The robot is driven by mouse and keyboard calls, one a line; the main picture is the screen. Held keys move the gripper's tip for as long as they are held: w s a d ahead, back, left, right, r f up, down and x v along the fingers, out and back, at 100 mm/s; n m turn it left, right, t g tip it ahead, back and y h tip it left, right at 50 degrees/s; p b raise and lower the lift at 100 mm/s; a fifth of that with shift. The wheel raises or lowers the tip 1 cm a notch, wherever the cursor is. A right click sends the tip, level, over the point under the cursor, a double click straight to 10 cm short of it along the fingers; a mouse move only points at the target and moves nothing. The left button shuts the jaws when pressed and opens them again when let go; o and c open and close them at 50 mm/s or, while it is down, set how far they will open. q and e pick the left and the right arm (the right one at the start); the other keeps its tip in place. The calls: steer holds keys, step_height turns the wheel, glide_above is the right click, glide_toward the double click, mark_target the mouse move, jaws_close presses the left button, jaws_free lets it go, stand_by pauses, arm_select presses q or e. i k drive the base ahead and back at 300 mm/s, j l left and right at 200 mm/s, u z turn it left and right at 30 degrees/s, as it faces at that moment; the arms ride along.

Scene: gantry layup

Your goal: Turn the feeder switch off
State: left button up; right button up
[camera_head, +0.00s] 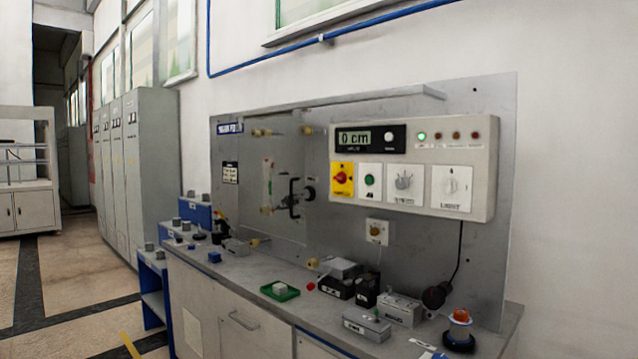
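A light grey control box (412,168) is mounted on the upright grey panel (225,200). Along its lower row are a red knob on a yellow plate (342,179), a green button on a white plate (370,182), a grey rotary switch (404,184) with a label too blurred to read, and a white rotary switch (451,188) that seems labelled LIGHT. A small white plate with a yellowish knob (377,231) sits below the box. No readable label names the feeder switch, so I cannot tell which control it is. Neither of my grippers is in view.
The display (356,138) reads 0 cm. A green lamp (422,136) is lit. The bench (240,285) holds a green tray (279,291), several grey and black boxes, and an orange-topped device (460,330) at the front right. Grey cabinets (140,170) stand left; floor there is open.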

mark_target(341, 177)
steer(key=i+j, duration=0.25)
steer(key=j, duration=0.15)
steer(key=i+j, duration=0.25)
steer(key=j, duration=0.2)
steer(key=i+j, duration=0.55)
steer(key=j, duration=0.3)
steer(key=u, duration=0.05)
